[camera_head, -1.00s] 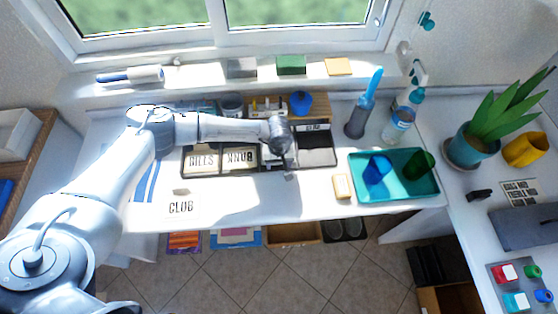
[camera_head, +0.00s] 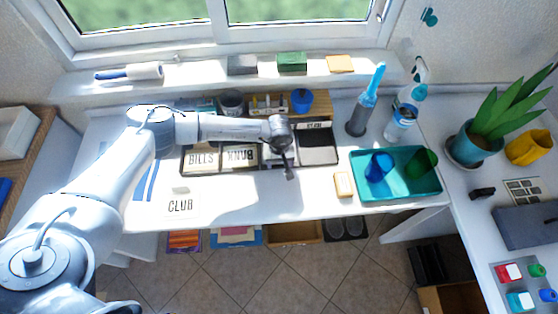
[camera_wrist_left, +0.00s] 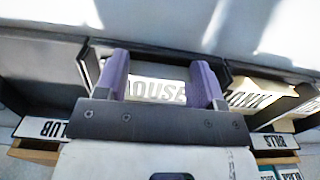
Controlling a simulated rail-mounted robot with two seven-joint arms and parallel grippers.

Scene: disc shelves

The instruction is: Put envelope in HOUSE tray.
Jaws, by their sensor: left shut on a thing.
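The pale HOUSE envelope (camera_wrist_left: 158,90) shows between the two purple fingers of my left gripper (camera_wrist_left: 160,75) in the left wrist view. The fingers are shut on it, and the left one covers its first letter. It is in or just above the dark HOUSE tray (camera_wrist_left: 93,64); I cannot tell if it touches the floor. In the head view my left gripper (camera_head: 289,172) is at the front of this third tray, and its hand hides much of the tray and envelope. My right gripper is not in view.
The BILLS envelope (camera_head: 202,158) and BANK envelope (camera_head: 241,155) lie in trays to the left. The tray on the right (camera_head: 318,150) looks empty. A CLUB envelope (camera_head: 181,208) lies on the desk at front left. A teal tray (camera_head: 425,191) with cups stands right.

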